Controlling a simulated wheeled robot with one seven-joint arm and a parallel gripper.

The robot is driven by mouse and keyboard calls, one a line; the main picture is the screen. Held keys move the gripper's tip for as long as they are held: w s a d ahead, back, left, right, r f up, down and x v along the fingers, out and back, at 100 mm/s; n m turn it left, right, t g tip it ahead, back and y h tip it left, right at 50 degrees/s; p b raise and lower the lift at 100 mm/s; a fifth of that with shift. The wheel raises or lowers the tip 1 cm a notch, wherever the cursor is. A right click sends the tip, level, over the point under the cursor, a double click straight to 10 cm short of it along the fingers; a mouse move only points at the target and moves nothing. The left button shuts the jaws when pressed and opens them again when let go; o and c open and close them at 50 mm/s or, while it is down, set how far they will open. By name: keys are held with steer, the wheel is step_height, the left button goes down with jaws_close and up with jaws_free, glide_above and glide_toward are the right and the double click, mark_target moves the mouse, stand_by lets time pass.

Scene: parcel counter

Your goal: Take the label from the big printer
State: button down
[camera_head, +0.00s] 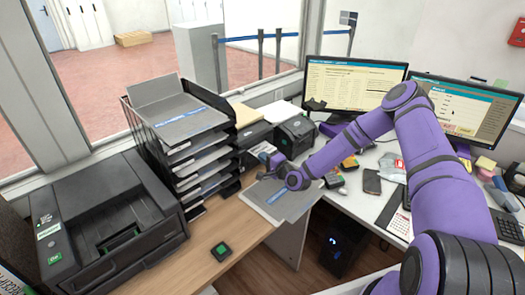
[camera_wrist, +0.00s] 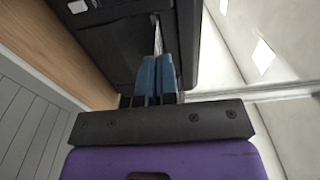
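My gripper (camera_head: 270,160) is low in front of two dark label printers, the left one (camera_head: 254,134) and the right one (camera_head: 295,136). In the wrist view its blue fingers (camera_wrist: 156,78) are close together against the front of a black printer (camera_wrist: 110,40). A thin pale strip (camera_wrist: 158,38), seen edge-on, runs from the printer front down between the fingertips; it looks like the label. The fingers appear shut on it. The label cannot be made out in the head view.
A large black printer (camera_head: 110,225) stands at the left beside a stacked paper tray (camera_head: 200,165). Grey sheets (camera_head: 280,200) lie below my gripper. Two monitors (camera_head: 352,88) stand at the back right. A phone (camera_head: 372,182) lies on the white desk.

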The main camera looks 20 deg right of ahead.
steer(key=shift+r, duration=0.15)
steer(key=s+d+r, duration=0.2)
steer(key=s+r, duration=0.2)
steer(key=r, duration=0.2)
steer(key=shift+s+d+r, duration=0.15)
steer(key=shift+s+r, duration=0.05)
steer(key=shift+r, duration=0.15)
stand_by(0.8)
